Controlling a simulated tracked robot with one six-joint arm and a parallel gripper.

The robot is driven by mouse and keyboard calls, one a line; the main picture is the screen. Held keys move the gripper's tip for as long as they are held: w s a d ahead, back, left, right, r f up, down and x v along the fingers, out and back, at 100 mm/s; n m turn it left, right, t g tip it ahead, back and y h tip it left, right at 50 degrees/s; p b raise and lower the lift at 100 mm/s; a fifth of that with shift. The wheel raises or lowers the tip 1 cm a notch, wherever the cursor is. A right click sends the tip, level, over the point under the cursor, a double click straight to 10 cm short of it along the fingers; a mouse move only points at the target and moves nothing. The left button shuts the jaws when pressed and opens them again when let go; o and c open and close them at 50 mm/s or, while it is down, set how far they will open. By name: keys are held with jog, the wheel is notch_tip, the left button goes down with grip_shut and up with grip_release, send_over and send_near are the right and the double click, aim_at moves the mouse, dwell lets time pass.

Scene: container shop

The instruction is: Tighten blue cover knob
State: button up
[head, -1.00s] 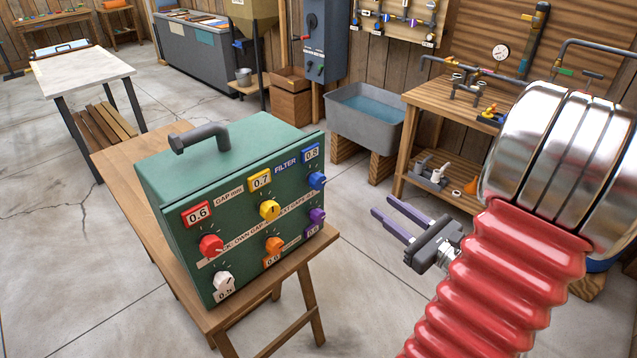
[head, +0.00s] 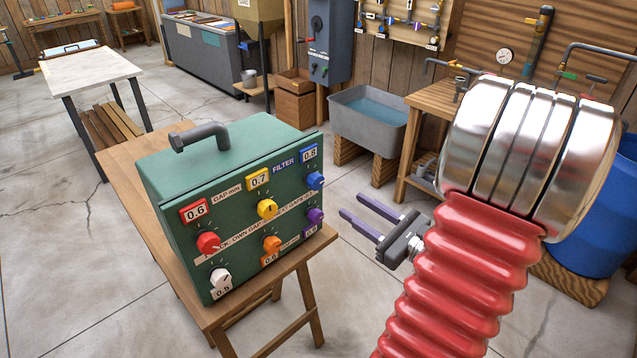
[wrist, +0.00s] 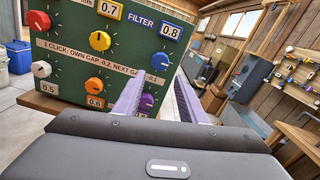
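The green filter box (head: 185,220) stands on a wooden stand. Its front carries several coloured knobs. The blue knob (head: 315,180) is at the upper right, below the plate reading 0.8; it also shows in the wrist view (wrist: 160,61). The yellow knob (head: 267,209) is left of it, and the purple knob (head: 315,216) is below it. My gripper (head: 353,212) is open and empty, its two purple fingers apart and pointing at the box from the right.
The wooden stand (head: 215,318) carries the box. A grey basin (head: 365,135) on wooden blocks and a workbench (head: 428,102) stand behind my gripper. A blue barrel (head: 605,225) is at the right. The floor between box and basin is clear.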

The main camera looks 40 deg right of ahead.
aim_at(319, 183)
jog(key=shift+o, duration=1.8)
jog(key=shift+w, duration=0.2)
jog(key=shift+w+a, duration=0.2)
jog(key=shift+w, duration=6.5)
jog(key=c, duration=1.1)
